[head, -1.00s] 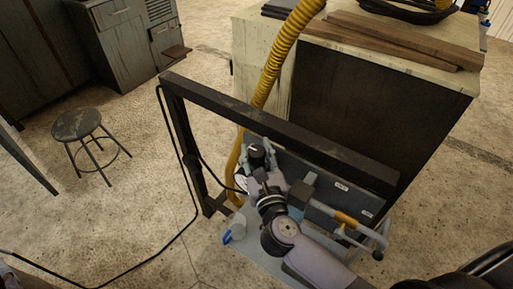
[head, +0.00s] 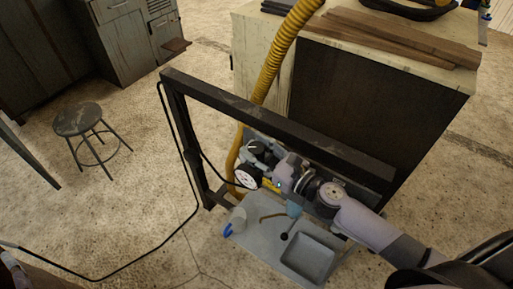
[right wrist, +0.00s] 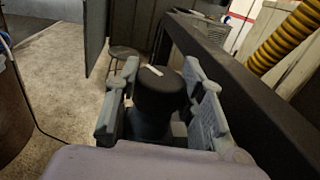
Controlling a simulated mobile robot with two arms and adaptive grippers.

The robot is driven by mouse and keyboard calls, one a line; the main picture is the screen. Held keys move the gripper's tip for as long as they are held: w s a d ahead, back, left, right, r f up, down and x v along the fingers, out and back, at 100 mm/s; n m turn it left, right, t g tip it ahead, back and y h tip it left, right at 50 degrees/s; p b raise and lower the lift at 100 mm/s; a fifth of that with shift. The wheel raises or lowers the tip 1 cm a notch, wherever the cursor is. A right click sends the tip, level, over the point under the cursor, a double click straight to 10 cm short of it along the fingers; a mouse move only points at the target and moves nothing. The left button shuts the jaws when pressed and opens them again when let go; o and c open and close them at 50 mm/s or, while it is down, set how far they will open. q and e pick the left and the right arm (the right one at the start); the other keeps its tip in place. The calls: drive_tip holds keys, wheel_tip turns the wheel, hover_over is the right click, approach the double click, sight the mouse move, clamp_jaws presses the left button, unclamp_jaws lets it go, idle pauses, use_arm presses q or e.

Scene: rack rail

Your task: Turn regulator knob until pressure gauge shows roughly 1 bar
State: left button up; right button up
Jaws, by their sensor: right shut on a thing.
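The black regulator knob (head: 257,148) with a pale mark on top is on the grey panel under the dark rail. My right gripper (head: 268,157) reaches it from the right. In the right wrist view the knob (right wrist: 160,92) is between the two grey fingers of my right gripper (right wrist: 162,100), which are shut on it. The round white pressure gauge (head: 245,177) is just below the knob in the head view; its needle is too small to read. My left gripper is not in view.
A dark rail frame (head: 260,118) runs above the panel. A yellow hose (head: 272,72) passes behind it. A stool (head: 79,120) stands left, with open floor between.

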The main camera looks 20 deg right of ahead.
idle(0.4)
drive_tip(key=o, duration=1.2)
drive_tip(key=v, duration=1.2)
